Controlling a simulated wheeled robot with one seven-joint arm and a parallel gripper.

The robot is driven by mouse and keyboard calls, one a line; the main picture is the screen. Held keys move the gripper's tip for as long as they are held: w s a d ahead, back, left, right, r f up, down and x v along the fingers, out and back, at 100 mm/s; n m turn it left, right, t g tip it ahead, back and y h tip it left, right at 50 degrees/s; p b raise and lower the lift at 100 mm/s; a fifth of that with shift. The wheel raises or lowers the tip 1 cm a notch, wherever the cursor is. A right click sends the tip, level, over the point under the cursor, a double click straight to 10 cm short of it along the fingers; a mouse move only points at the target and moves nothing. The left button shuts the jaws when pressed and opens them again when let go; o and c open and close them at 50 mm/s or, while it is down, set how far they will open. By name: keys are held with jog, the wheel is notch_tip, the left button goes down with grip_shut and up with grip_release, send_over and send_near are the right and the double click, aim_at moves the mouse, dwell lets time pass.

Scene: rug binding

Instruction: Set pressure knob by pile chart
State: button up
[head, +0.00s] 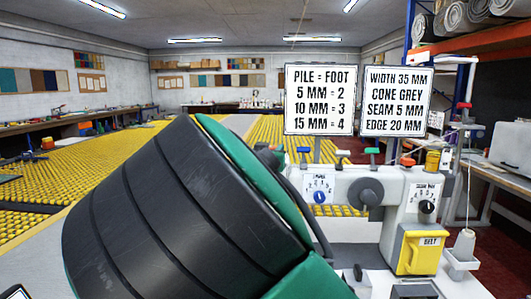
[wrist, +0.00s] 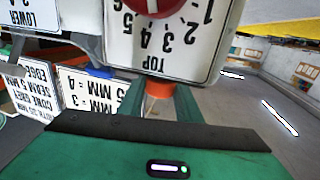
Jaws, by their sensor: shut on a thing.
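The pile chart (head: 319,100) stands above the machine and reads 5 MM = 2, 10 MM = 3, 15 MM = 4. Below it, a blue knob (head: 319,197) sits on a white numbered dial plate; its label and setting are too small to read surely. In the wrist view, which is upside down, my gripper (wrist: 158,92) is shut on a small orange piece (wrist: 158,86) beside a plate marked TOP (wrist: 165,45). A red knob (wrist: 150,6) on that plate is cut by the frame edge. My arm hides the gripper in the head view.
A black knob (head: 427,207) sits on another dial at the right. A second sign (head: 395,100) gives width, cone, seam and edge. Levers with coloured tops line the machine's top. A yellow box (head: 418,252) and a thread cone (head: 464,243) are at the right.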

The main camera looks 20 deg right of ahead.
jog(key=shift+a+m+g+h, duration=0.1)
jog(key=shift+m+g+h, duration=0.2)
jog(key=shift+h, duration=0.1)
jog(key=shift+m+g+h, duration=2.5)
jog(key=shift+g+h, duration=0.2)
jog(key=shift+r+g, duration=0.1)
jog(key=shift+g, duration=0.2)
jog(key=shift+a, duration=0.1)
jog(key=o, duration=1)
jog(key=shift+o, duration=0.2)
